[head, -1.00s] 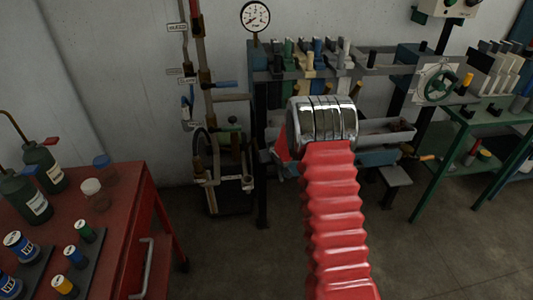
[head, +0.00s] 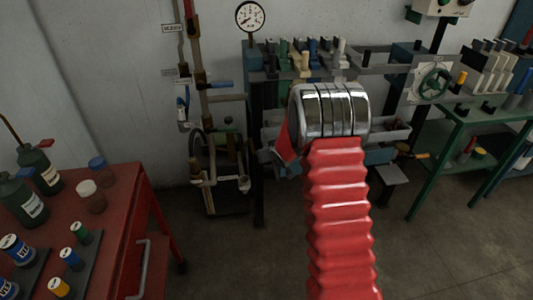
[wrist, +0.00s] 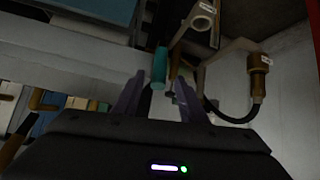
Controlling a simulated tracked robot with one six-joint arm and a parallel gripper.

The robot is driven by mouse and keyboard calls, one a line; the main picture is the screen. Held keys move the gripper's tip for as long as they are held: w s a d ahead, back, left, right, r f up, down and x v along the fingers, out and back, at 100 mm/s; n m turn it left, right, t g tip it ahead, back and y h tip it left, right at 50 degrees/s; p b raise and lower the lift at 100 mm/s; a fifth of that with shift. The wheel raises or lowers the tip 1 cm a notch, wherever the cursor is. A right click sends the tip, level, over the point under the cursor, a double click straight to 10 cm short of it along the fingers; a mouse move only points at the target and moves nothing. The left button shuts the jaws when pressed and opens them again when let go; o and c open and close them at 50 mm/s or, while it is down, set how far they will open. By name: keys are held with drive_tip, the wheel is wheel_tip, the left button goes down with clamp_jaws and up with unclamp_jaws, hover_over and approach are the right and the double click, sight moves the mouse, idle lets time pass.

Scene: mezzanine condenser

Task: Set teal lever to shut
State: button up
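The teal lever (wrist: 159,68) shows in the wrist view as an upright teal cylinder grip. It stands beyond and between the fingertips of my gripper (wrist: 158,92), nearer the left finger. The two purple-grey fingers are spread apart with a visible gap. Whether a finger touches the lever I cannot tell. The lever's pivot and markings are not clear in the dim picture. In the head view, my red arm with its chrome joint hides my gripper, and I cannot make out the teal lever there.
Close to the right in the wrist view are a brass fitting (wrist: 258,75) with a black hose (wrist: 230,118) and a labelled pale fitting (wrist: 203,20). In the head view, a red bench (head: 118,200) stands left and a green table (head: 470,125) right. Open floor lies in front.

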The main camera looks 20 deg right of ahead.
drive_tip(key=v, duration=0.8)
drive_tip(key=shift+s+r, duration=0.2)
drive_tip(key=shift+s, duration=0.05)
drive_tip(key=shift+c, duration=0.6)
drive_tip(key=shift+r, duration=0.2)
drive_tip(key=shift+c, duration=0.9)
drive_tip(key=shift+m+g+h, duration=0.3)
drive_tip(key=shift+g+h, duration=0.1)
drive_tip(key=shift+h, duration=0.3)
drive_tip(key=v, duration=0.3)
drive_tip(key=w+r+v, duration=0.1)
drive_tip(key=v, duration=0.6)
drive_tip(key=shift+w+a+r, duration=0.2)
drive_tip(key=shift+r, duration=0.35)
clamp_jaws()
drive_tip(key=s+a+r+g, duration=0.1)
drive_tip(key=s+a+r, duration=0.2)
drive_tip(key=s, duration=0.8)
drive_tip(key=s+a+r+g+y, duration=0.1)
drive_tip(key=s+a+r, duration=0.2)
drive_tip(key=s+a, duration=0.3)
drive_tip(key=s+a+r+g+y, duration=0.1)
drive_tip(key=s+a+r, duration=0.2)
drive_tip(key=s, duration=1.3)
drive_tip(key=shift+a+r+g, duration=0.2)
drive_tip(key=shift+a+g, duration=0.2)
drive_tip(key=shift+a, duration=0.65)
